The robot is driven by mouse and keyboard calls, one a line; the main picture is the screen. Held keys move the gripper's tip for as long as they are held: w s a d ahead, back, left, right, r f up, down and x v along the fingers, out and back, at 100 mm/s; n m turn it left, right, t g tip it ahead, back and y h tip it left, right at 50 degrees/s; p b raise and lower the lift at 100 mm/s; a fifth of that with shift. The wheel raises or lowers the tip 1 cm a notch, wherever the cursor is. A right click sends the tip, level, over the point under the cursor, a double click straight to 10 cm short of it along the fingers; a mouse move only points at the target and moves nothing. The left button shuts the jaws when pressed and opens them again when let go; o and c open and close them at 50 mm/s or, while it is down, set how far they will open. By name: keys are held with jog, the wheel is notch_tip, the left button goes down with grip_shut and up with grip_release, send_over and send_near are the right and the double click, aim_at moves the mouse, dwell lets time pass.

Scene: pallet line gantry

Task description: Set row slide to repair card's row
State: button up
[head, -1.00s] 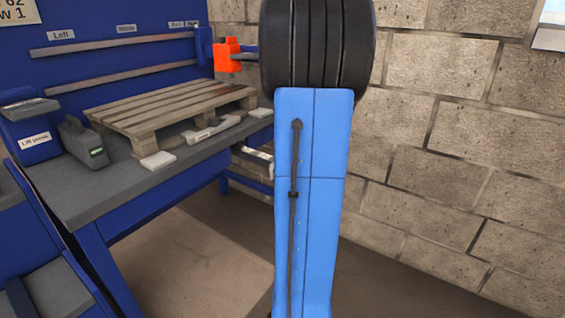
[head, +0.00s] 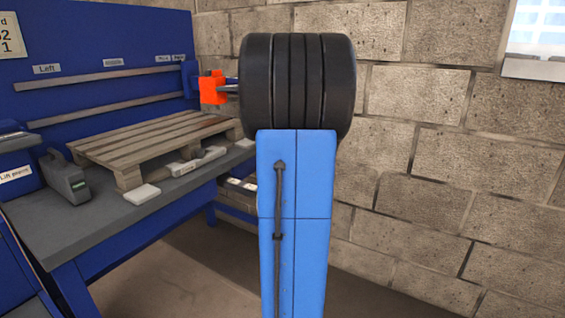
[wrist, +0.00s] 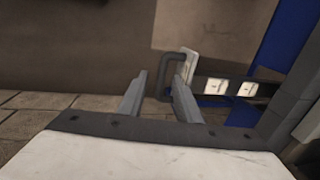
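In the wrist view a dark U-shaped handle (wrist: 164,78) stands on a white plate (wrist: 190,64), which looks like the row slide. A dark rail (wrist: 272,95) with white labels (wrist: 216,87) runs right from it. My gripper (wrist: 160,82) is open and empty. The handle shows between its fingertips; I cannot tell whether it is between them in depth. My arm hides the gripper in the head view.
A blue bench (head: 135,212) carries a wooden pallet (head: 150,143), a dark grey case (head: 65,178) and a white block (head: 141,194). An orange block (head: 213,87) is beside the upper rail (head: 100,77). A block wall (head: 455,160) stands close on the right.

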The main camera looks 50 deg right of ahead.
notch_tip(320, 180, up, 14)
jog(key=s, duration=0.2)
jog(key=shift+s+d+r, duration=0.15)
jog(key=shift+s+r, duration=0.05)
jog(key=shift+s, duration=0.15)
dwell(0.3)
